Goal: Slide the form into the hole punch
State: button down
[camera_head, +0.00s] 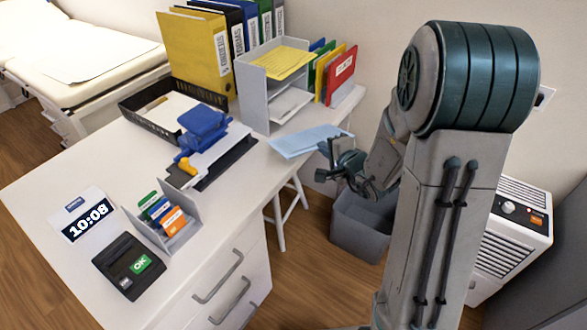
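The form, a pale blue sheet (300,141), lies at the right edge of the desk, its right end near the edge or over it. The blue hole punch (203,124) stands to its left on the desk, with white paper and a black board beside and below it and a yellow part at its front. My gripper (326,164) is at the desk's right edge, just below the form's right end. Its two dark fingers look apart, with nothing clearly between them. Whether the upper finger touches the form I cannot tell. The punch's slot is not clearly visible.
A grey paper organizer (254,98) with yellow sheets and several binders (195,50) stand behind. A black tray (150,121) is behind the punch. A clock (85,214), card holder (172,236) and card terminal (122,272) are at front left. A grey bin (358,232) stands below.

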jog(key=s+a+f+n+g+y+b, duration=0.25)
jog(key=s+a+n+y+b, duration=0.35)
jog(key=a+y+b, duration=0.4)
jog(key=shift+h, duration=0.4)
jog(key=shift+w+d+f+p+x, duration=0.1)
jog(key=shift+f+x, duration=0.05)
jog(key=shift+x, duration=0.75)
jog(key=shift+w+d+f+p+x, duration=0.1)
jog(key=shift+f+x, duration=0.1)
jog(key=shift+x, duration=0.7)
jog(key=shift+w+d+f+p+x, duration=0.1)
jog(key=shift+f+x, duration=0.05)
jog(key=shift+x, duration=0.7)
jog(key=shift+w+a+f, duration=0.3)
jog(key=shift+w+a, duration=0.15)
jog(key=shift+a, duration=0.15)
jog(key=shift+b+x, duration=1.75)
jog(key=shift+x, duration=0.75)
jog(key=shift+w+a, duration=0.25)
jog(key=shift+w+a+b, duration=0.25)
jog(key=shift+a+b, duration=0.25)
jog(key=shift+b, duration=0.2)
jog(key=c, duration=1.6)
grip_release()
